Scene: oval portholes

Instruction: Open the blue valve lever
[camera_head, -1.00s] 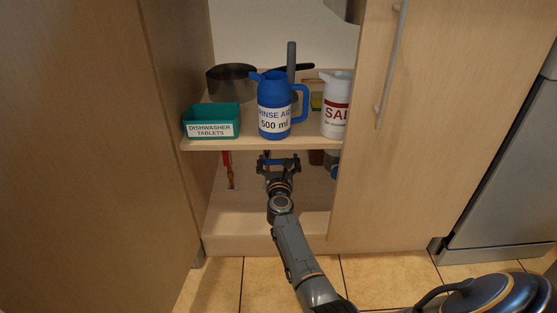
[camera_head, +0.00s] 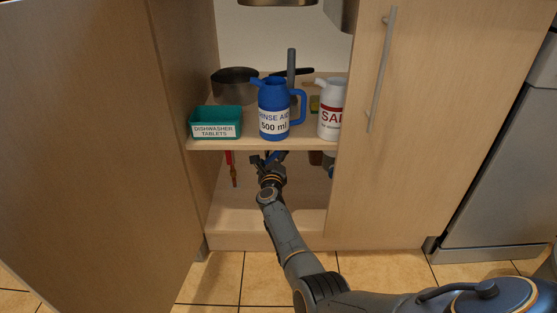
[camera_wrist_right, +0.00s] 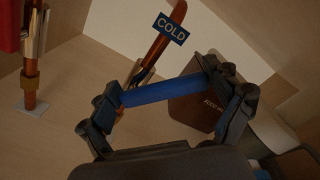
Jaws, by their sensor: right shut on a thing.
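The blue valve lever (camera_wrist_right: 160,90) is a blue bar in the right wrist view, lying tilted between my fingers. A copper pipe (camera_wrist_right: 152,62) with a blue COLD tag (camera_wrist_right: 172,29) rises behind it. My right gripper (camera_wrist_right: 161,91) is shut on the lever, one finger pad at each end of the visible bar. In the head view my right gripper (camera_head: 268,163) is under the cabinet shelf, turned at an angle. There the lever is mostly hidden by the fingers and the shelf. My left gripper is not in view.
The shelf (camera_head: 235,146) above holds a teal tablets box (camera_head: 216,121), a blue rinse-aid jug (camera_head: 273,109), a white salt jug (camera_head: 331,108) and a dark pot (camera_head: 235,84). A copper pipe with a red part (camera_head: 230,157) stands left of the gripper. A brown container (camera_wrist_right: 198,104) is behind the lever.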

